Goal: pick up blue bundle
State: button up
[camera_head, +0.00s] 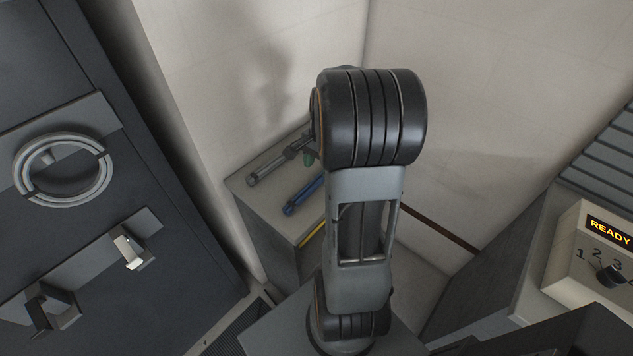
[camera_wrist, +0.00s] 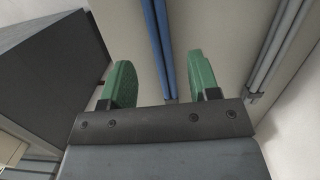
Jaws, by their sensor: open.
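The blue bundle (camera_head: 303,196) lies on a light grey cabinet top, partly hidden by my arm in the head view. In the wrist view, the blue bundle (camera_wrist: 159,40) runs from the top edge down between my two green finger pads. My gripper (camera_wrist: 163,78) is open with nothing held; the blue bundle appears in the gap, closer to the right finger. The fingers seem above the bundle; I cannot tell how far. In the head view only a bit of a green fingertip shows behind my arm.
A grey bundle (camera_head: 272,167) lies beside the blue one, and it also shows at the right of the wrist view (camera_wrist: 279,45). A yellow strip (camera_head: 313,236) is near the cabinet's front edge. A READY control box (camera_head: 590,255) is right.

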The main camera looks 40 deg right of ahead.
aim_at(316, 179)
jog(key=shift+a+f, duration=0.2)
jog(key=shift+f, duration=0.95)
jog(key=shift+a+f, duration=0.2)
jog(key=shift+f, duration=0.95)
grip_shut()
